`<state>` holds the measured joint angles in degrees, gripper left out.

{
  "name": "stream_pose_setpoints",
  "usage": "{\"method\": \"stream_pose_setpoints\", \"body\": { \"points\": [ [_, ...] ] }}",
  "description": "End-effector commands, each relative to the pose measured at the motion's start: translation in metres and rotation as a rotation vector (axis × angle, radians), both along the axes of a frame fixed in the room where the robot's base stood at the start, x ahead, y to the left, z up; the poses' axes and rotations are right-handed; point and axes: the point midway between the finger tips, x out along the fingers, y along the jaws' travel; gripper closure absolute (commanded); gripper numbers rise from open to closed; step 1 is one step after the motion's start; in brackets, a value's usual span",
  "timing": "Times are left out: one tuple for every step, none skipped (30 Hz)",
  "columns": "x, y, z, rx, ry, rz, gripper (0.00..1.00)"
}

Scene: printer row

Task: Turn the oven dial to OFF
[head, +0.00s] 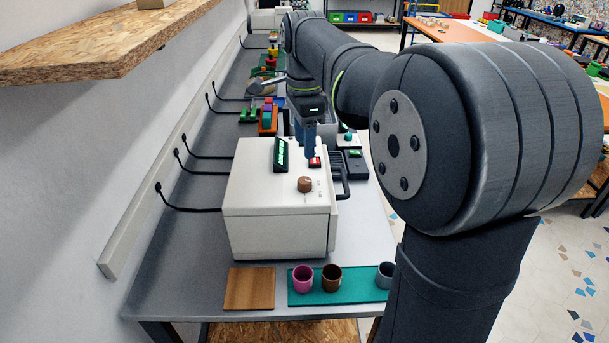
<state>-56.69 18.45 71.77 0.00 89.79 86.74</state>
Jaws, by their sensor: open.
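The oven (272,208) is a white box on the grey bench, with a dark green-lit display (281,154) on top. Its dial (305,184) is a round brown knob on the top face, towards the right. Small marks surround the dial, too small to read, so I cannot tell its setting. My gripper (310,148) is open, pointing down above the far right part of the oven. It is beyond the dial and apart from it. One bluish finger shows clearly; the other is mostly hidden. A red switch (314,162) sits close below the fingertips.
A teal mat (350,292) with pink, brown and grey cups and a wooden board (250,289) lie in front of the oven. A dark handle (341,180) juts from its right side. More devices line the bench behind. A wooden shelf (85,50) overhangs at upper left.

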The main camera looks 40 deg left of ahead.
Motion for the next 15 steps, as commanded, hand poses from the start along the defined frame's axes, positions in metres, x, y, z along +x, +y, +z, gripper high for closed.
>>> {"method": "stream_pose_setpoints", "body": {
  "points": [
    [-0.001, -0.001, -0.012, -0.003, 0.002, 0.000, 0.49],
    [-0.001, -0.001, -0.019, -0.003, 0.002, 0.000, 0.49],
    [0.000, -0.001, -0.028, -0.003, 0.002, 0.001, 0.49],
    [0.000, -0.001, -0.034, -0.003, 0.002, 0.001, 0.49],
    [0.000, -0.001, -0.041, -0.003, 0.002, 0.001, 0.49],
    [-0.001, -0.001, -0.049, -0.003, 0.002, 0.001, 0.49],
    [0.000, 0.000, -0.055, -0.003, 0.002, 0.001, 0.49],
    [0.000, -0.001, -0.061, -0.003, 0.002, 0.001, 0.49],
    [0.000, 0.000, -0.068, -0.003, 0.002, 0.001, 0.49],
    [0.000, -0.001, -0.073, -0.003, 0.002, 0.001, 0.49],
    [-0.001, -0.001, -0.078, -0.003, 0.002, 0.001, 0.49],
    [0.000, 0.000, -0.083, -0.002, 0.001, 0.001, 0.49],
    [0.000, 0.000, -0.087, -0.002, 0.001, 0.001, 0.49],
    [0.000, 0.000, -0.090, -0.002, 0.001, 0.002, 0.49],
    [0.000, 0.000, -0.093, -0.001, 0.001, 0.002, 0.49]
  ]
}}
